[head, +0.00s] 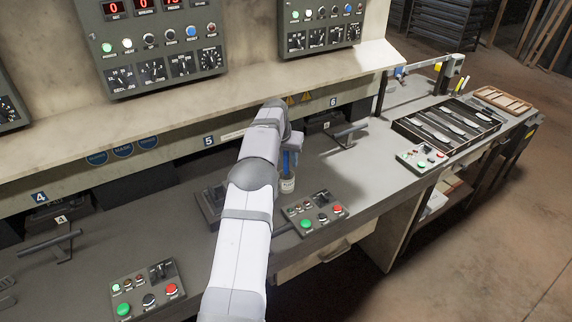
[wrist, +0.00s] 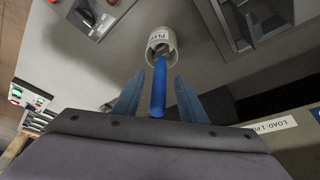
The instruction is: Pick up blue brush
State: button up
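The blue brush (wrist: 158,88) shows in the wrist view as a blue handle that sticks out of a light cup (wrist: 162,42). The handle lies between the two fingers of my gripper (wrist: 158,95), with a visible gap on both sides, so the gripper is open around it. In the head view the cup (head: 287,185) stands on the grey bench, just right of my arm. My gripper (head: 288,160) is there at the blue handle, small and partly hidden by my wrist. The brush's lower end is inside the cup.
A control box with buttons (head: 315,213) sits on the bench right of the cup. A dark fixture (head: 212,205) is left of my arm. The bench's upper ledge (head: 180,115) runs behind. A tray of tools (head: 447,125) lies farther right.

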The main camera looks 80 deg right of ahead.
aim_at(287, 163)
jog(key=shift+p+x, duration=0.95)
jog(key=shift+x, duration=0.85)
jog(key=shift+c, duration=0.3)
grip_shut()
